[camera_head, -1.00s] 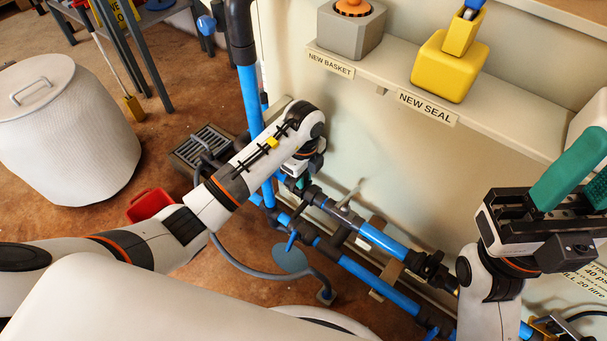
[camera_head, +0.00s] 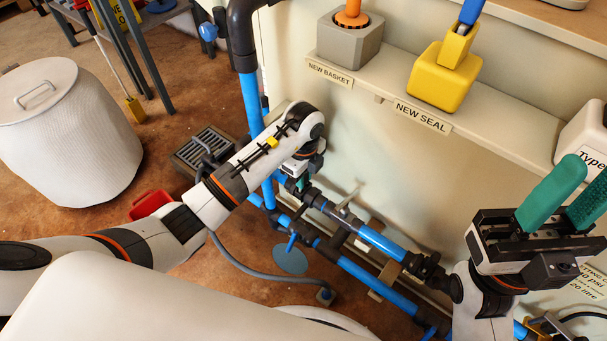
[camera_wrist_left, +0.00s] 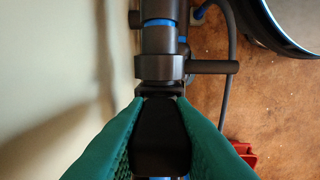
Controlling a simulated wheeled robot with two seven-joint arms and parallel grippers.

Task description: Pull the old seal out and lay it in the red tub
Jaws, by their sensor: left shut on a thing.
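My left gripper (camera_head: 304,182) reaches down to the dark pipe fittings by the wall, and its fingers are mostly hidden behind its wrist in the head view. In the left wrist view its two green fingers (camera_wrist_left: 160,135) are shut on a dark block (camera_wrist_left: 160,137) in line with the pipe. I cannot tell an old seal apart from the fittings. The red tub (camera_head: 150,203) stands on the floor, partly behind my left arm; it also shows in the left wrist view (camera_wrist_left: 246,153). My right gripper (camera_head: 588,173) is open and empty at the right, its green fingers apart.
A shelf holds a grey block with an orange knob (camera_head: 350,40), labelled NEW BASKET, and a yellow block (camera_head: 440,80), labelled NEW SEAL. Blue pipes (camera_head: 372,240) run below it along the wall. A white lidded bin (camera_head: 75,140) and a floor drain (camera_head: 207,145) are at left.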

